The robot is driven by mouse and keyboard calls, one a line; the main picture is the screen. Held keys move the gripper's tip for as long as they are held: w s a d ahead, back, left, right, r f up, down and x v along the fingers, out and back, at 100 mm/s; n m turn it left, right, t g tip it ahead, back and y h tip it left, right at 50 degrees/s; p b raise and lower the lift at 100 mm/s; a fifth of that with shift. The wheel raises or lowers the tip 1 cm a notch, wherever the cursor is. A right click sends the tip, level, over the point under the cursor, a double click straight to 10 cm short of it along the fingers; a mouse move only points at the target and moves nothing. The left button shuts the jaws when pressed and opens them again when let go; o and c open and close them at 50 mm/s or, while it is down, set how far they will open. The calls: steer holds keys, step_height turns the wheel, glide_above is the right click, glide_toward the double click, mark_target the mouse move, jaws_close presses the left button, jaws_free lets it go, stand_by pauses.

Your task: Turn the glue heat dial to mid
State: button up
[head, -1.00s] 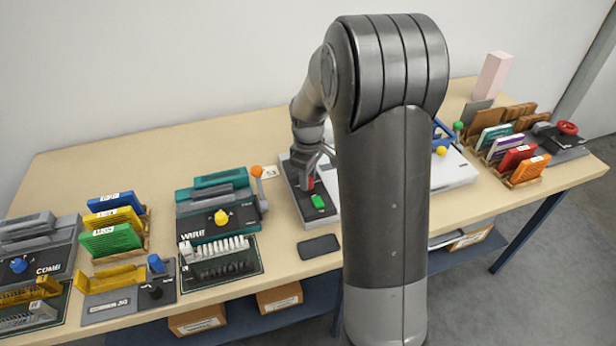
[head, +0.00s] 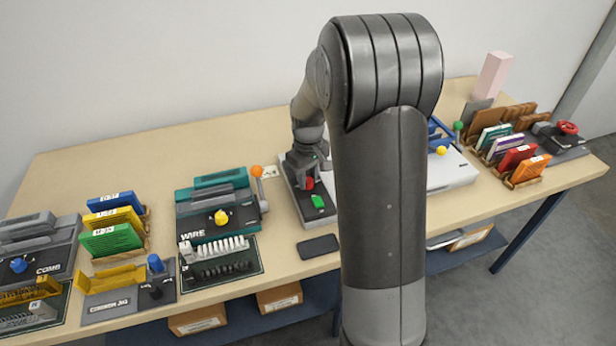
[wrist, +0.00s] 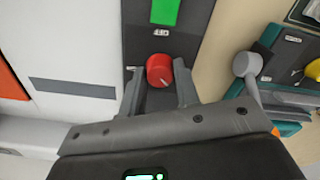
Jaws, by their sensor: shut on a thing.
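The glue heat dial is a red round knob (wrist: 159,71) with a pale pointer line on its dark panel (wrist: 190,45). My gripper (wrist: 160,85) is shut on the red dial, with one finger on each side of it in the wrist view. In the head view my gripper (head: 306,176) is over the dark panel, and the red dial (head: 309,183) shows just below it. A green rocker switch (wrist: 165,12) is on the same panel; it also shows in the head view (head: 317,201). Small labels beside the dial are too blurred to read.
A teal wire machine (head: 215,208) with an orange-tipped lever (head: 256,172) stands to the left. A white machine (head: 455,175) stands to the right, partly behind my arm. A dark pad (head: 319,245) lies in front. The back left tabletop is clear.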

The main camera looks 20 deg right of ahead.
mark_target(308, 180)
steer(key=m, duration=0.4)
steer(key=shift+m, duration=0.3)
steer(key=m, duration=0.4)
steer(key=shift+m, duration=0.4)
steer(key=o, duration=1)
step_height(308, 180, up, 11)
steer(key=shift+f, duration=0.1)
stand_by(0.3)
